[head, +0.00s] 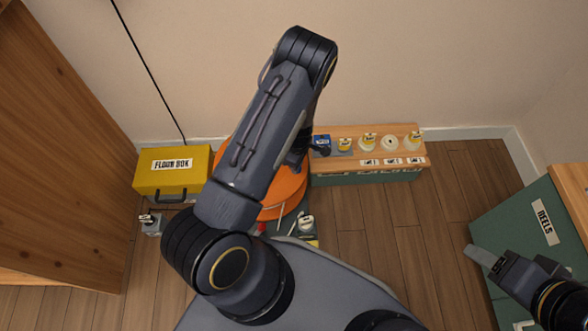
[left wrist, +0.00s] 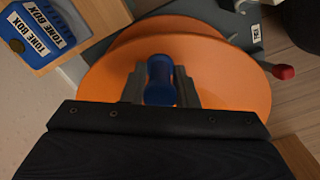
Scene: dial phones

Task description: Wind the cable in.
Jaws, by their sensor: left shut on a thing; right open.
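The cable drum (head: 282,192) is an orange reel on the floor, largely hidden by my left arm in the head view. In the left wrist view its orange disc (left wrist: 100,85) fills the middle, with a blue handle (left wrist: 160,82) standing out of it. My left gripper (left wrist: 160,90) is shut on this blue handle, a grey finger on each side. A thin black cable (head: 150,75) runs down the wall to behind the yellow floor box. Its link to the drum is hidden. My right gripper (head: 486,256) is open and empty at the right, before the green reels cabinet.
The yellow floor box (head: 185,185) stands left of the drum. A low wooden-topped bench (head: 400,160) with several small items is behind right. The green reels cabinet (head: 510,212) is at right, a tall wooden panel (head: 70,130) at left. Floor between bench and cabinet is clear.

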